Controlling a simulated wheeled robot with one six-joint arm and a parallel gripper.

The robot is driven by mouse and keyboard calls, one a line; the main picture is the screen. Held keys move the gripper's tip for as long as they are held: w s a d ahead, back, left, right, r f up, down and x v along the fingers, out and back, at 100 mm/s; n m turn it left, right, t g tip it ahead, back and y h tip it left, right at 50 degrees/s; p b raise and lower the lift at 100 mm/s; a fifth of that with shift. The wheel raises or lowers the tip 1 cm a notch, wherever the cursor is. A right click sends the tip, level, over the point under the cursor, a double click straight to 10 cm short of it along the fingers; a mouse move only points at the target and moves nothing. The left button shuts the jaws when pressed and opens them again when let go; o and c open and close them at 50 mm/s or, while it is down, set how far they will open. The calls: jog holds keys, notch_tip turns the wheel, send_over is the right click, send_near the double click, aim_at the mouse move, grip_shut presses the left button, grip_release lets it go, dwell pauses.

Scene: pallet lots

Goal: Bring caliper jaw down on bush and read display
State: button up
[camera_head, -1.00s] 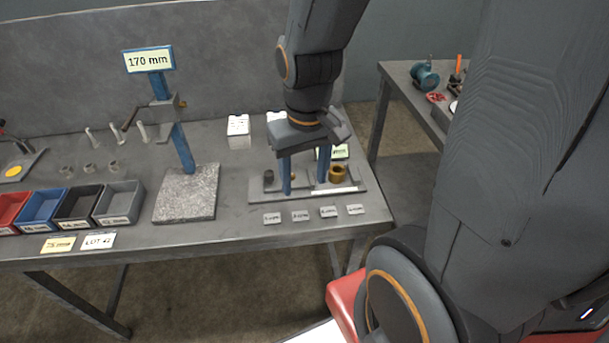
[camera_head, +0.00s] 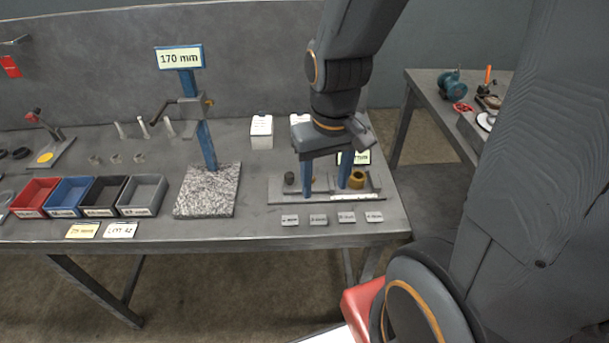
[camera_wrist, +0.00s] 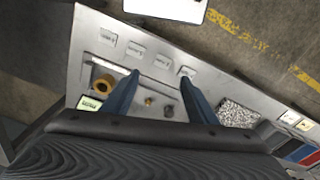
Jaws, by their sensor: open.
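The gauge stand has a blue post (camera_head: 207,145) on a speckled granite base (camera_head: 207,190). A grey jaw with a crank arm (camera_head: 188,110) is on the post, well above the base. The sign on top (camera_head: 180,58) reads 170 mm. A brass bush (camera_head: 357,179) sits at the right of a grey tray (camera_head: 275,194); it also shows in the wrist view (camera_wrist: 103,85). My gripper (camera_head: 326,184) is open above the tray, blue fingers pointing down, left of the brass bush. The wrist view shows a small brown piece (camera_wrist: 148,102) between the fingers, apparently ungripped.
Red, blue, black and grey bins (camera_head: 142,196) stand left of the granite base. Several small grey bushes (camera_head: 116,159) and pale pegs stand behind them. Several labelled plates (camera_head: 318,220) lie before the tray. White boxes (camera_head: 261,132) stand behind. A second table (camera_head: 425,85) is at right.

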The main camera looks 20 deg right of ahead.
aim_at(277, 188)
dwell(0.4)
